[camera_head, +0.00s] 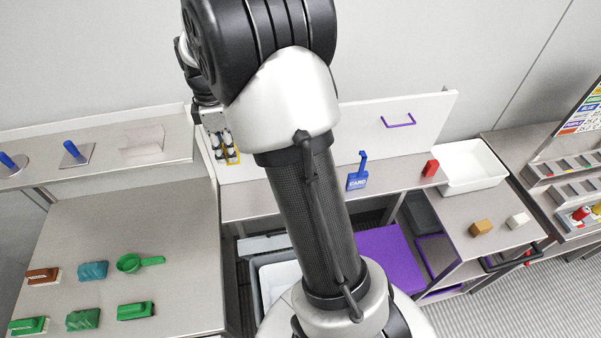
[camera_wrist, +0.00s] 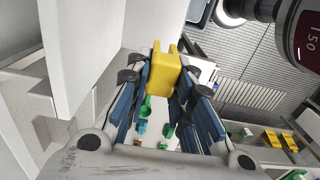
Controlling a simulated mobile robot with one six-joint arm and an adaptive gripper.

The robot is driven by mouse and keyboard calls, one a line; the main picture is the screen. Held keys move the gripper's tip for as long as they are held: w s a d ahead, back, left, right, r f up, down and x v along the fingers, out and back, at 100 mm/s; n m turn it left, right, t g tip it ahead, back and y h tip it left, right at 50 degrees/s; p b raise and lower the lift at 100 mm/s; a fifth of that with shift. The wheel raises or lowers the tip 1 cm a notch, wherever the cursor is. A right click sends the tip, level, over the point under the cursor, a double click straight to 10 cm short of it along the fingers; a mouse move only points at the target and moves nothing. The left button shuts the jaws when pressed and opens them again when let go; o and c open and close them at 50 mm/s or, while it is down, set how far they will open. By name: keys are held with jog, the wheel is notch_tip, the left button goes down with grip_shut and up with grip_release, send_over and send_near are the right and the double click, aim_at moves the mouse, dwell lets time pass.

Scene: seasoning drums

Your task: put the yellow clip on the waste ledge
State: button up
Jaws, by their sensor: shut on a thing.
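My gripper (camera_head: 221,145) is up at the back, between the left shelf and the white upright panel. It is shut on the yellow clip (camera_wrist: 160,74), which sits between the blue-padded fingertips in the wrist view. No ledge carries a readable waste label. A grey ledge (camera_head: 400,178) runs below the panel, bearing a blue CARD holder (camera_head: 357,174) and a red block (camera_head: 430,168). My arm hides part of it.
Blue-handled tools (camera_head: 72,152) stand on the left shelf (camera_head: 110,169). Green, teal and brown items lie on the left table (camera_head: 150,220). A white tray (camera_head: 472,163) stands right. The panel (camera_head: 425,120) with a purple handle rises behind the ledge.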

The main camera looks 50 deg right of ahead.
jog(key=shift+s+r, duration=0.15)
jog(key=shift+s, duration=0.2)
jog(key=shift+s+f, duration=0.25)
jog(key=f+p, duration=0.1)
jog(key=f, duration=1.4)
jog(key=shift+w+f, duration=0.2)
notch_tip(320, 180, down, 3)
jog(key=shift+s+f, duration=0.1)
jog(key=shift+f, duration=0.5)
